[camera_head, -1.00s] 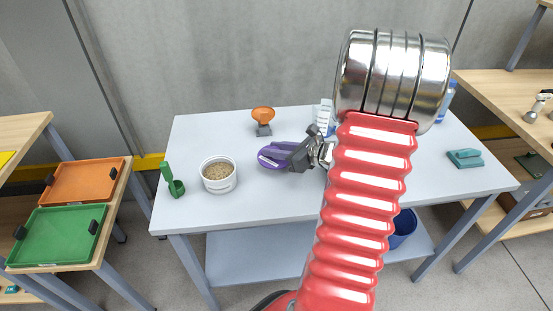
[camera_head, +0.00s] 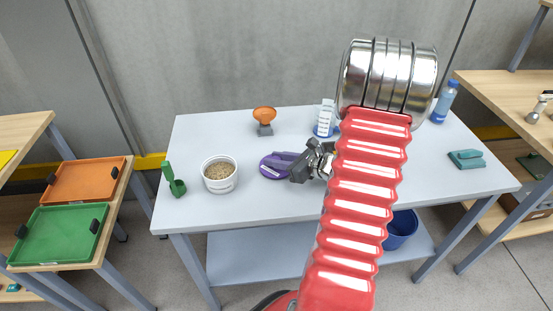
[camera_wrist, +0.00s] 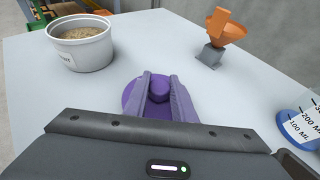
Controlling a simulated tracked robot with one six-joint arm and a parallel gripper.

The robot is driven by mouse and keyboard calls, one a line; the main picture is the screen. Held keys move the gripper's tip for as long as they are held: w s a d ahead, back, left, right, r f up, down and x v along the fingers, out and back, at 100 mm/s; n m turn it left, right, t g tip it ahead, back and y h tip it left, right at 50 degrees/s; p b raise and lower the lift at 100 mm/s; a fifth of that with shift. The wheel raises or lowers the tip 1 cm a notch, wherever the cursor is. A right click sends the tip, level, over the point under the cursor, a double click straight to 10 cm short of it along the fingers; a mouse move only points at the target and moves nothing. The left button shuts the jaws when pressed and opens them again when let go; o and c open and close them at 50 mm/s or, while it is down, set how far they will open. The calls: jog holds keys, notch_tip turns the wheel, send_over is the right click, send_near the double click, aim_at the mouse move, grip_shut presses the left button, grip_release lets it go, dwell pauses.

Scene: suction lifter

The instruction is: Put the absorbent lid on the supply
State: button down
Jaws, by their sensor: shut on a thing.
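The absorbent supply is a white tub (camera_head: 219,175) of tan granules on the left half of the table; the wrist view shows it at upper left (camera_wrist: 80,43), open on top. The lid is a round purple disc with a raised knob (camera_head: 272,167); it also shows in the wrist view (camera_wrist: 133,97). My gripper (camera_head: 296,169) is to the right of the tub. Its two fingers (camera_wrist: 160,90) are shut on the knob of the lid. Whether the lid touches the table is hard to tell.
An orange scoop-like piece on a grey base (camera_head: 264,122) stands behind. A green scoop (camera_head: 173,181) is left of the tub. A graduated cylinder (camera_head: 325,118) with a blue base, a blue bottle (camera_head: 445,102) and a teal item (camera_head: 466,159) stand farther right. The table between lid and tub is clear.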

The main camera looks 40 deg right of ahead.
jog(key=c, duration=1.5)
grip_release()
jog(key=v, duration=1.2)
jog(key=shift+r, duration=0.1)
